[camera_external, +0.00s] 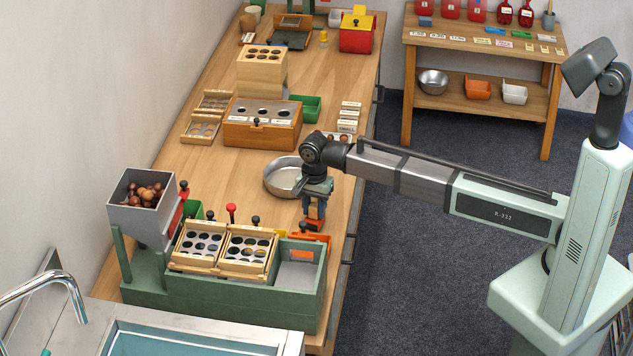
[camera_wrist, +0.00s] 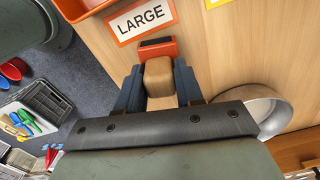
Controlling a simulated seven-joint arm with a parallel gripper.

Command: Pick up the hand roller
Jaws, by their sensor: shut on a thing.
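The hand roller has a wooden handle (camera_wrist: 159,77) and an orange head with a dark face (camera_wrist: 157,48). In the wrist view its handle sits between the two blue fingers of my gripper (camera_wrist: 158,88), which are shut on it. In the external view my gripper (camera_external: 315,205) points down over the right side of the workbench, and the orange end of the roller (camera_external: 313,224) shows just below the fingers. I cannot tell whether the roller is clear of the bench.
An orange-edged card reading LARGE (camera_wrist: 142,19) lies close by the roller. A metal bowl (camera_external: 284,179) stands behind and left of my gripper. The green sorting station (camera_external: 240,297), with wooden hole trays and a hopper of chestnuts (camera_external: 143,200), is in front and left.

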